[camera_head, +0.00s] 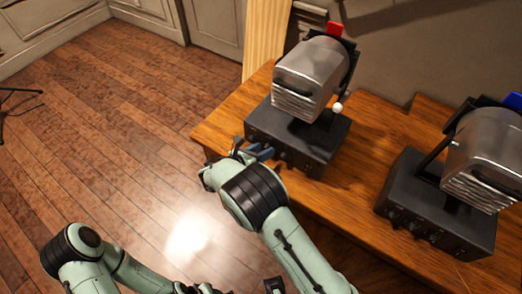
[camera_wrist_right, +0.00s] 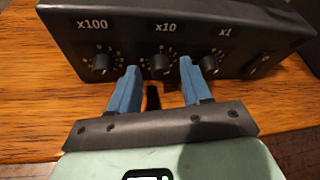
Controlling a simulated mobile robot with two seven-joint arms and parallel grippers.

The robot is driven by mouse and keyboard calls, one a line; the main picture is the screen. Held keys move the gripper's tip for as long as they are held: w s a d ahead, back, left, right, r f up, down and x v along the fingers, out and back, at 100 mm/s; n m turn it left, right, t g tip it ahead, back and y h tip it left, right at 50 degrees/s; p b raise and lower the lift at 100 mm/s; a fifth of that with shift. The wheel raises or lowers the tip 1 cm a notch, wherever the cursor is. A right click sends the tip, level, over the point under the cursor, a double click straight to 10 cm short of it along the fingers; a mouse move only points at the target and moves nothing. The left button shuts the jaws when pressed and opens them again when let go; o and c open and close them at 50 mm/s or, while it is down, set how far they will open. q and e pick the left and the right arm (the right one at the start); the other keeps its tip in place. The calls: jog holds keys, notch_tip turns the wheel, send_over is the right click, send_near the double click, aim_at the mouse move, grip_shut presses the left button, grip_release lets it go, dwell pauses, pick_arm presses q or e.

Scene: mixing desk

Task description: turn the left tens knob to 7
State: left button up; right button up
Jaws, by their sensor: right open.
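The left machine has a black control box (camera_head: 322,140) under a grey metal housing (camera_head: 312,75). In the right wrist view, the front of this box (camera_wrist_right: 60,30) carries three dark knobs. The tens knob (camera_wrist_right: 160,64), labelled x10, is in the middle, and its pointer setting is too small to read. My right gripper (camera_wrist_right: 158,66) is open, with its blue fingertips on either side of the tens knob; I cannot tell whether they touch it. In the head view, this gripper (camera_head: 262,152) is at the box's front. My left arm is low at left, its gripper not visible.
The x100 knob (camera_wrist_right: 102,64) is left of the fingers and the x1 knob (camera_wrist_right: 209,65) is close to the right finger. A second similar machine (camera_head: 440,205) stands at right on the wooden desk (camera_head: 350,205). Open floor (camera_head: 120,130) lies left.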

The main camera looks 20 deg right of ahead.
jog(key=shift+c, duration=0.3)
grip_shut()
pick_arm(q)
jog(key=shift+f, duration=0.15)
pick_arm(e)
jog(key=shift+s+f+m+t+y+b, duration=0.15)
jog(key=shift+m+t+y+b, duration=0.25)
jog(key=shift+m+b, duration=0.5)
jog(key=b, duration=0.1)
jog(key=m+t+y+b, duration=0.1)
jog(key=b, duration=0.1)
jog(key=shift+s+d+m+b, duration=0.1)
jog(key=shift+d+m+b, duration=0.1)
jog(key=shift+m+b, duration=0.1)
jog(key=shift+b, duration=0.4)
pick_arm(q)
notch_tip(320, 180, down, 7)
jog(key=s+b, duration=0.1)
jog(key=shift+f+b, duration=0.15)
jog(key=shift+b, duration=0.2)
pick_arm(e)
jog(key=shift+m+t+y, duration=0.3)
jog(key=shift+m+t, duration=0.2)
jog(key=shift+m, duration=0.2)
